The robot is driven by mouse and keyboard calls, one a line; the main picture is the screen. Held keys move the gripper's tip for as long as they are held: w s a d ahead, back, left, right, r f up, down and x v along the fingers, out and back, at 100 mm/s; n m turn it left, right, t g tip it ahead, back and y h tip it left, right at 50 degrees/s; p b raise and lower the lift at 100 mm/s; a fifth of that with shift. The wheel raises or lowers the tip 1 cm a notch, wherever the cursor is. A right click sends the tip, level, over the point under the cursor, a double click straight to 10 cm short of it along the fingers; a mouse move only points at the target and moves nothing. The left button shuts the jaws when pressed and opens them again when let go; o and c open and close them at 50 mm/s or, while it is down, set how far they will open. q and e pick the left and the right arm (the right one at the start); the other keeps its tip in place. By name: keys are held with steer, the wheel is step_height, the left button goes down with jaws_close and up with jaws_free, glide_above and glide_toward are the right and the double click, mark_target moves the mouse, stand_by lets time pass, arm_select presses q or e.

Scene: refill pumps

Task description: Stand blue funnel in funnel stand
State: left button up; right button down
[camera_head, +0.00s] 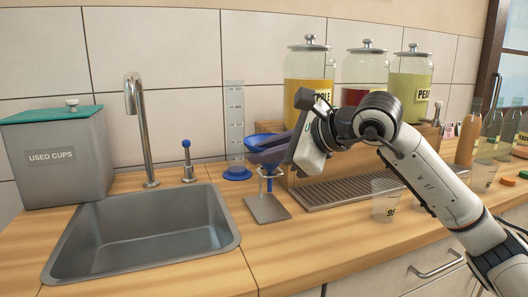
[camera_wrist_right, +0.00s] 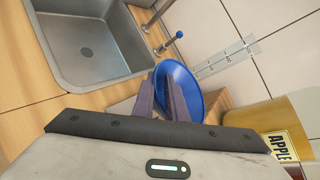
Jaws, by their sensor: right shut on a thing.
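The blue funnel (camera_head: 264,139) is at the tips of my right gripper (camera_head: 258,154), above the funnel stand (camera_head: 267,208). The stand has a flat grey base plate and a thin post on the counter. In the right wrist view the blue funnel (camera_wrist_right: 197,86) shows as a wide round cone beside the two dark fingers of my right gripper (camera_wrist_right: 168,86), which are shut on it. The funnel's lower part is close to the top of the stand; I cannot tell whether it rests in the holder. My left gripper is not in view.
A sink (camera_head: 145,232) with a tap (camera_head: 141,125) lies to the left. A measuring cylinder (camera_head: 234,120) stands just behind the funnel. Juice dispensers (camera_head: 309,75) and a drip grille (camera_head: 345,191) are to the right. A clear cup (camera_head: 386,197) stands at the counter's front.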

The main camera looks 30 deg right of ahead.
arm_select(q)
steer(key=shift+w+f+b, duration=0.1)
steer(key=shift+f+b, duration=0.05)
steer(key=shift+b, duration=0.15)
arm_select(e)
steer(key=shift+f, duration=0.4)
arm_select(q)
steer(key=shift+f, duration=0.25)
arm_select(e)
steer(key=shift+f, duration=0.2)
steer(key=c, duration=1.7)
jaws_free()
arm_select(q)
steer(key=b, duration=0.1)
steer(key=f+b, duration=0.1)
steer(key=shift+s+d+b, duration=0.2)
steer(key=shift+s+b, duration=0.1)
steer(key=shift+b, duration=0.05)
arm_select(e)
steer(key=v, duration=1)
steer(key=shift+s, duration=0.2)
